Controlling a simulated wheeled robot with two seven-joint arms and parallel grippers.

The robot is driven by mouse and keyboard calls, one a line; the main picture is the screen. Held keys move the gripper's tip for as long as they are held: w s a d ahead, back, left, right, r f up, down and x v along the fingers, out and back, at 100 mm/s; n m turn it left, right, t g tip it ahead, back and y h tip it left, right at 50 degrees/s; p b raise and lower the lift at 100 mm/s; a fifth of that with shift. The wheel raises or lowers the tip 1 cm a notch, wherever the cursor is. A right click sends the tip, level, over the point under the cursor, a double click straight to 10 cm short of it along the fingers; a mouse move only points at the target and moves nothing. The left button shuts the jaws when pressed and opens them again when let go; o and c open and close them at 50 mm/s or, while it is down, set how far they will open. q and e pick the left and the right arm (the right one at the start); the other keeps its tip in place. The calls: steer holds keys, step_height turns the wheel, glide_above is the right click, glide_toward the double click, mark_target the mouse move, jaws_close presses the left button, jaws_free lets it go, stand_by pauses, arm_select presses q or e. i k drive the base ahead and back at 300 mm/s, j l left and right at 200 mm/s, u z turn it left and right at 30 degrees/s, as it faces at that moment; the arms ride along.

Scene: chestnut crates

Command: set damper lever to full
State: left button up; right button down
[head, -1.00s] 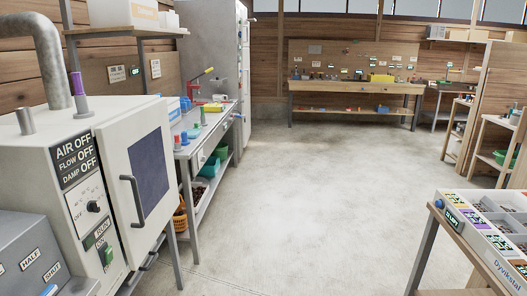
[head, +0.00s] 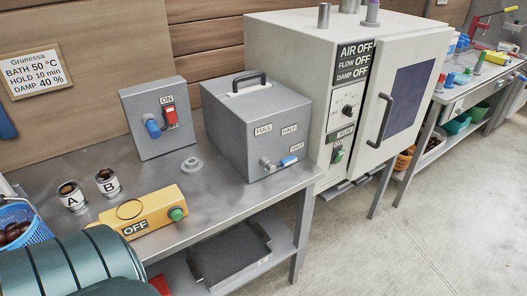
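Neither of my grippers is in view.
The white cabinet (head: 335,50), its display reading AIR OFF, FLOW OFF, DAMP OFF, stands just right of the box. A switch box (head: 152,110) stands left. Cups A (head: 72,197) and B (head: 107,183) and a yellow OFF unit (head: 145,210) stand in front.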

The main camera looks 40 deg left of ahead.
mark_target(271, 169)
steer(key=u, duration=1.15)
